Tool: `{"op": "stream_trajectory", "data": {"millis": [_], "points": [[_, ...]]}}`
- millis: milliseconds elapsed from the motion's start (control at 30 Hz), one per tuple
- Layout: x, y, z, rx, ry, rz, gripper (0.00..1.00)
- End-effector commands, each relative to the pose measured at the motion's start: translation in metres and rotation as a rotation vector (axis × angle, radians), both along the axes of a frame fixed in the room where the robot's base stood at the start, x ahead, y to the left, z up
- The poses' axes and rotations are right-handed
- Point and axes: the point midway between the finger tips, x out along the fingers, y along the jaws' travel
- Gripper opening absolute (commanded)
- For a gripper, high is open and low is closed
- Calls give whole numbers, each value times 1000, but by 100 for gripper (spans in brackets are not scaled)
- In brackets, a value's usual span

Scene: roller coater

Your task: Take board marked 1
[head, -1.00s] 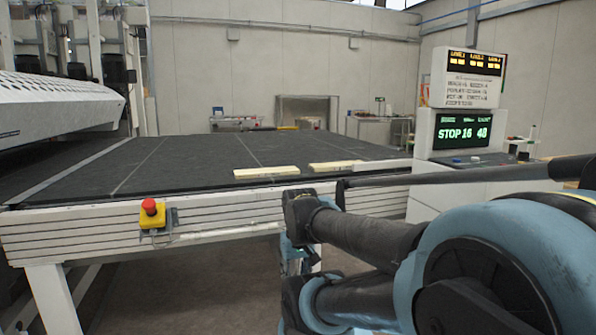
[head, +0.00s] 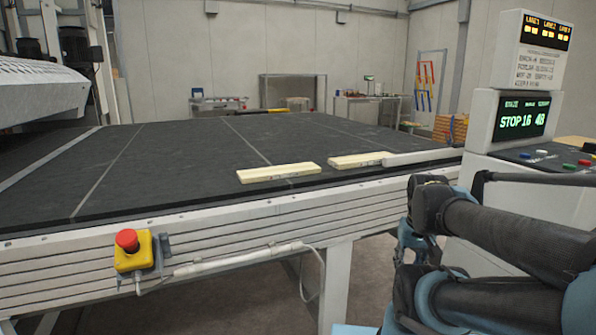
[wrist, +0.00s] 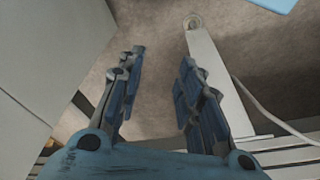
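Two pale yellow boards lie flat on the dark conveyor belt (head: 200,150), close to its front edge. The left board (head: 278,173) and the right board (head: 358,160) lie apart, with a small gap between them. Small marks show on their front edges, but they are too small to read, so I cannot tell which is marked 1. My gripper (wrist: 160,75) is open and empty in the wrist view, its blue-padded fingers apart above the floor.
A red emergency stop button on a yellow box (head: 128,250) sticks out from the machine's front frame. A white leg (wrist: 215,75) is near my gripper. The belt behind the boards is clear.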

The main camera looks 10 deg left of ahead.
Motion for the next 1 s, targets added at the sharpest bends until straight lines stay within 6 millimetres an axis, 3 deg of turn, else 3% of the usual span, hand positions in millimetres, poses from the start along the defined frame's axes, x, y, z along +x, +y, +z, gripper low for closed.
{"op": "stream_trajectory", "data": {"millis": [267,467,533,567,767,1000], "points": [[0,0,0,0,0,0,33],[-3,4,14,2,-8,39,74],[6,5,28,6,-2,90,90],[11,7,36,6,1,119,93],[55,38,103,25,21,410,93],[111,90,180,55,32,794,93]]}}
